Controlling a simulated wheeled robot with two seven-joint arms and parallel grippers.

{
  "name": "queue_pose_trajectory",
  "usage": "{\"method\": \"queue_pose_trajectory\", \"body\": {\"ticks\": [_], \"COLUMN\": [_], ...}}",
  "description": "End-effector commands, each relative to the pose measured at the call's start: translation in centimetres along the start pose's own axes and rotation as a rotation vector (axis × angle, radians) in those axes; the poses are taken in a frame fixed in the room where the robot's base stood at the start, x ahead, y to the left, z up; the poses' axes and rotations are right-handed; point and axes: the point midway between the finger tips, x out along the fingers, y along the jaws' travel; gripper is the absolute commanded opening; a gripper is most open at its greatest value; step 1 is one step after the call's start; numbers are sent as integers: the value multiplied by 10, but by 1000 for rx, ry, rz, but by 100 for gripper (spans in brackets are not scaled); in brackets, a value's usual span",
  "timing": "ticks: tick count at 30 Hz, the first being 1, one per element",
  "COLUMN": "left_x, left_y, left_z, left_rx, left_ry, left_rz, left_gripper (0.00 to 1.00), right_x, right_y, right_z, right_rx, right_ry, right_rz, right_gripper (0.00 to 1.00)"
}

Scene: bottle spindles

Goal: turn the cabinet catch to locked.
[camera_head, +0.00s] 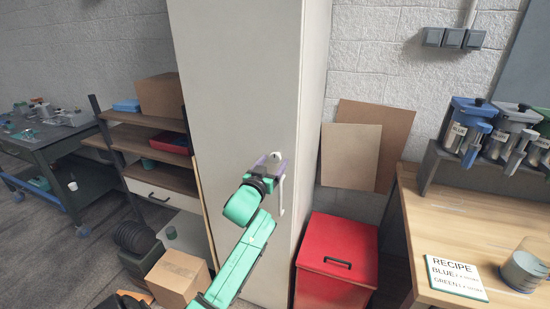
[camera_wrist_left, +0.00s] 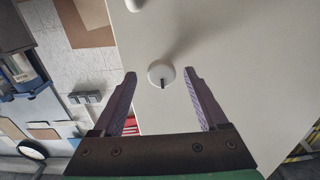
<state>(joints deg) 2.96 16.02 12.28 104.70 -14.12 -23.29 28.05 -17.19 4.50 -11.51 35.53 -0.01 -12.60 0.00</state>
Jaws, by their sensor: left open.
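The tall pale cabinet (camera_head: 240,60) stands in the middle of the head view. In the left wrist view its catch is a round white knob (camera_wrist_left: 155,70) with a short dark mark at its lower edge. My left gripper (camera_head: 273,160) is at the cabinet front, beside the upper end of a long white handle (camera_head: 282,197). In the left wrist view the purple fingers of this gripper (camera_wrist_left: 159,78) are open and empty, one on each side of the knob; contact is not visible. In the head view the gripper largely covers the catch. My right gripper is not in view.
A red box (camera_head: 337,255) stands on the floor right of the cabinet, and a wooden workbench (camera_head: 415,215) is farther right. A shelf unit (camera_head: 150,135) and a cardboard box (camera_head: 177,277) are on the left. Boards (camera_head: 350,155) lean on the wall.

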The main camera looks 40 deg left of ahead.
Motion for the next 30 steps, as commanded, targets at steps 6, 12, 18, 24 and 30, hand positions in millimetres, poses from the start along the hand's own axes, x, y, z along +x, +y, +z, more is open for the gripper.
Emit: {"method": "queue_pose_trajectory", "body": {"ticks": [6, 12, 18, 24, 30], "left_x": [15, 15, 14, 14, 14], "left_y": [0, 0, 0, 0, 0], "left_z": [0, 1, 1, 1, 1], "left_rx": [0, 0, 0, 9, 63], "left_ry": [0, 0, 0, -1, -2], "left_rz": [1, 1, 1, 1, 1], "left_gripper": [76, 64, 0, 0, 0], "right_x": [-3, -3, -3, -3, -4], "right_y": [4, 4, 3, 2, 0], "right_z": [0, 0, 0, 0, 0], "right_rx": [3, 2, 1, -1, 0], "right_ry": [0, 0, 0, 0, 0], "right_rz": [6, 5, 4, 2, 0], "right_gripper": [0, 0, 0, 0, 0]}}
